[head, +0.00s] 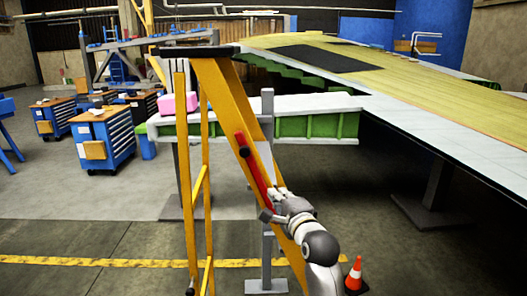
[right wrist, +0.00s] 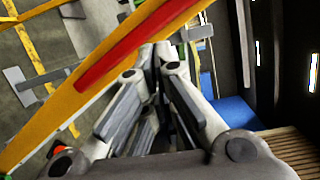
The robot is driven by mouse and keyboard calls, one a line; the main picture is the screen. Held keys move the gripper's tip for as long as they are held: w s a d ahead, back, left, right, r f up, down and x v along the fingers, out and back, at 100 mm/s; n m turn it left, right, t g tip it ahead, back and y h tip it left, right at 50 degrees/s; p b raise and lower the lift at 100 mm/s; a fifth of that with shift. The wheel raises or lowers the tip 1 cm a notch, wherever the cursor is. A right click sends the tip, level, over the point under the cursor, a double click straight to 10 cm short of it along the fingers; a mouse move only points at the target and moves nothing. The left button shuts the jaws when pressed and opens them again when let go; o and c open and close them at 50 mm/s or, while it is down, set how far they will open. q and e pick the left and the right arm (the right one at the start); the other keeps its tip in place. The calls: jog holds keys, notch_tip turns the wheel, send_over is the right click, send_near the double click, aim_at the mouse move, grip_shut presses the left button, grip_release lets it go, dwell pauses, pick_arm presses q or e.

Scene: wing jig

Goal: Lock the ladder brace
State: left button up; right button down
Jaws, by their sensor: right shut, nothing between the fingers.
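The yellow stepladder (head: 235,105) stands upright in the middle of the head view, under a dark top cap (head: 195,51). A red brace bar (head: 252,172) with a dark knob near its upper end lies along the ladder's right leg. My right gripper (head: 272,203) is at the lower end of the red bar. In the right wrist view its fingers (right wrist: 158,60) are closed together with nothing between them, beside the red bar (right wrist: 125,50). I cannot tell whether they touch it. My left gripper is not in view.
A large wing panel (head: 440,90) on stands fills the right. An orange cone (head: 355,274) is on the floor right of my arm. Blue tool carts (head: 104,142) stand at left, with open floor before them.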

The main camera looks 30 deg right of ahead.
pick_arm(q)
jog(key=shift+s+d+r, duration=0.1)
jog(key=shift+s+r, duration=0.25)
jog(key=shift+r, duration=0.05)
pick_arm(e)
notch_tip(320, 180, up, 7)
jog(key=s+m+h, duration=0.1)
jog(key=s, duration=0.2)
jog(key=shift+d+f+m+t, duration=0.2)
jog(key=shift+d+m+t, duration=0.2)
jog(key=shift+d, duration=0.05)
jog(key=shift+w, duration=0.15)
pick_arm(q)
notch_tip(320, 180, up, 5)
jog(key=p, duration=0.5)
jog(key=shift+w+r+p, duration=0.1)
jog(key=shift+p, duration=0.2)
pick_arm(e)
jog(key=w+r, duration=0.1)
jog(key=w, duration=1)
jog(key=shift+w+a+r, duration=0.15)
jog(key=shift+w+r, duration=0.05)
